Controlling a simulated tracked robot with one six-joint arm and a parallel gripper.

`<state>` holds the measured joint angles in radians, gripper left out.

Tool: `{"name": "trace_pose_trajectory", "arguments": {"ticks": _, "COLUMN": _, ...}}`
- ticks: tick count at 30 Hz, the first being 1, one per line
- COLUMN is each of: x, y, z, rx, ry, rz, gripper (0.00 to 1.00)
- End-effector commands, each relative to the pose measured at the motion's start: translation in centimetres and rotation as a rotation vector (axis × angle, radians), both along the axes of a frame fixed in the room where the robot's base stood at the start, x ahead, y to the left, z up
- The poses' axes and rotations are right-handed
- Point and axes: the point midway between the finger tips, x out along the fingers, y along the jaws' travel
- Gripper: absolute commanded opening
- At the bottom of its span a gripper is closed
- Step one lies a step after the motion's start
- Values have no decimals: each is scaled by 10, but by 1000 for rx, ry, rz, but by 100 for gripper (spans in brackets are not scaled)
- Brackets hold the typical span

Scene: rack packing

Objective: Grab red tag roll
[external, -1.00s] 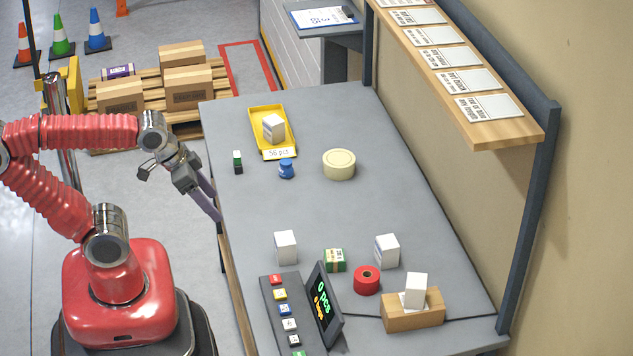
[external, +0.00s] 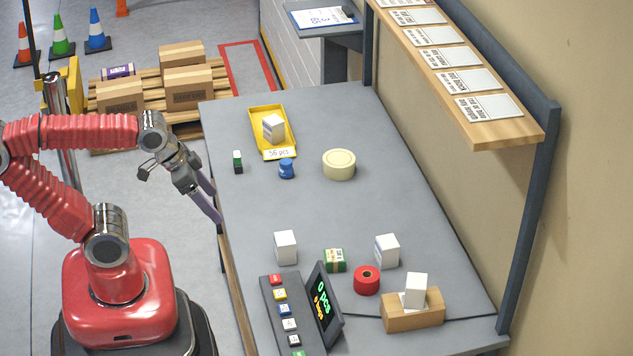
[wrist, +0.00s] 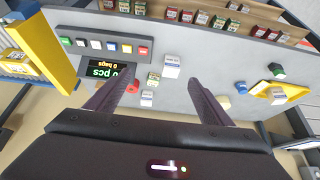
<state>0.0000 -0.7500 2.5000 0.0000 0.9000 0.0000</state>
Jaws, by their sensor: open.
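The red tag roll (external: 367,280) stands on the grey table in the near part of the external view, just right of the black display. In the wrist view a small red shape, apparently the roll (wrist: 133,87), shows beside the left finger, which partly covers it. My gripper (external: 214,208) is open and empty at the table's left edge, well to the left of the roll. In the wrist view its two fingers (wrist: 158,79) are spread wide with nothing held between them.
Around the roll are a green-and-white box (external: 335,260), a white box (external: 387,252), a wooden block (external: 413,312) bearing another white box, and the display (external: 324,305) with its button panel. A cream roll (external: 339,165) and yellow tray (external: 268,112) stand farther back. The table's middle is clear.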

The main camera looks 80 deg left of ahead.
Motion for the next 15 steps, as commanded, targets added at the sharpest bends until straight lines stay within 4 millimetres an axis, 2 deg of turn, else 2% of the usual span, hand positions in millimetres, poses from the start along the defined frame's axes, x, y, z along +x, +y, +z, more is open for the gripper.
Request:
{"name": "trace_pose_trajectory", "arguments": {"ticks": 8, "x": 3, "y": -1, "z": 1, "rx": -15, "ry": 13, "rz": 15, "gripper": 74}}
{"name": "trace_pose_trajectory", "arguments": {"ticks": 15, "x": 23, "y": -7, "z": 1, "rx": -111, "ry": 98, "rz": 104, "gripper": 74}}
